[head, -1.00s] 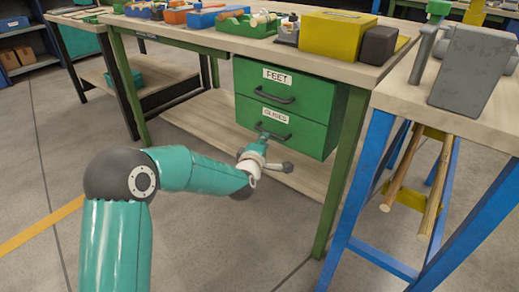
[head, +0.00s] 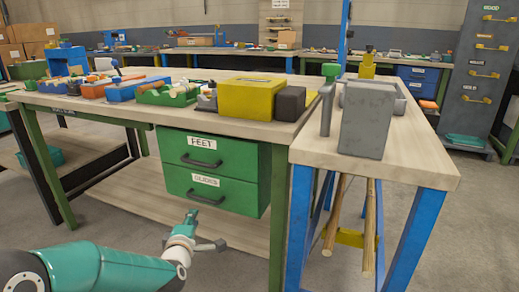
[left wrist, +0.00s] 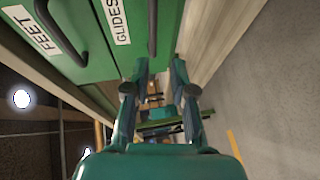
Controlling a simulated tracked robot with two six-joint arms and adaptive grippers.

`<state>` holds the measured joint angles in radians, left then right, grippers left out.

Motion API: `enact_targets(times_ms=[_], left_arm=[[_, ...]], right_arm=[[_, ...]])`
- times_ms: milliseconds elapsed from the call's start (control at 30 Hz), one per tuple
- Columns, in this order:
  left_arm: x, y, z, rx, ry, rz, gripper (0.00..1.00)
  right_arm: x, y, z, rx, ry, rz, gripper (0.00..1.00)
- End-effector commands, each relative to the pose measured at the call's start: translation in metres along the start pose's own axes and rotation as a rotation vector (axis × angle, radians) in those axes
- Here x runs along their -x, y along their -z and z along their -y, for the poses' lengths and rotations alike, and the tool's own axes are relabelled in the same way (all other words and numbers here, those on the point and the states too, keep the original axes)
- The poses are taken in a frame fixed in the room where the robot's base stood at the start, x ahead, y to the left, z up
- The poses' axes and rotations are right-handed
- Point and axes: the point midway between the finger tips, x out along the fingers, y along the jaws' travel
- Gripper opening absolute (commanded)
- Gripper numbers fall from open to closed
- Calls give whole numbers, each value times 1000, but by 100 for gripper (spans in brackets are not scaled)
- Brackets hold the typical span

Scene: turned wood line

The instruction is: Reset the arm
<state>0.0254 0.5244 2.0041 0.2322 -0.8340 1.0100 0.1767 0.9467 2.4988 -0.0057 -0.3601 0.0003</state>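My left arm comes in from the lower left in the head view. Its gripper (head: 191,216) is in front of the green drawer unit, just below the handle of the lower drawer, labelled GLIDES (head: 208,190). The upper drawer, labelled FEET (head: 205,152), is above it. Both drawers look shut. In the left wrist view, the gripper (left wrist: 159,90) has its two fingers apart with nothing between them. The drawer fronts and handles lie at the upper left there. My right gripper is not in view.
The wooden workbench (head: 235,131) holds a yellow box (head: 252,98), a dark block (head: 291,103) and several small bins. A blue-legged bench (head: 433,170) with a grey block (head: 367,119) stands to the right. Open floor (head: 231,268) lies below the drawers.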

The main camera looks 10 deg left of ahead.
Motion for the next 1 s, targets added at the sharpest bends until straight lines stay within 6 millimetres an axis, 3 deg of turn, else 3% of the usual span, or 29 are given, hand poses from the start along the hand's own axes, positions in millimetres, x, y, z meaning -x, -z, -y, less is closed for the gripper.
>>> enact_targets(times_ms=[167,267,400,500,600,700,833,900,1000], left_arm=[[0,-8,76,-18,137,23,25],[14,-22,140,-53,267,73,25],[57,-48,235,-185,482,213,25],[102,-68,295,-305,628,353,25],[154,-85,341,-436,744,523,25],[203,-98,372,-558,820,701,25],[262,-111,394,-714,861,945,25],[286,-114,397,-810,845,1076,25],[302,-116,399,-935,789,1215,25]], right_arm=[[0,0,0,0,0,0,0],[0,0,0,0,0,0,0],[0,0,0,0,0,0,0],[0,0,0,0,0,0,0],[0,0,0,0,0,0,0],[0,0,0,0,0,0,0],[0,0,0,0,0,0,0],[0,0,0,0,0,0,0],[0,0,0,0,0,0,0]])
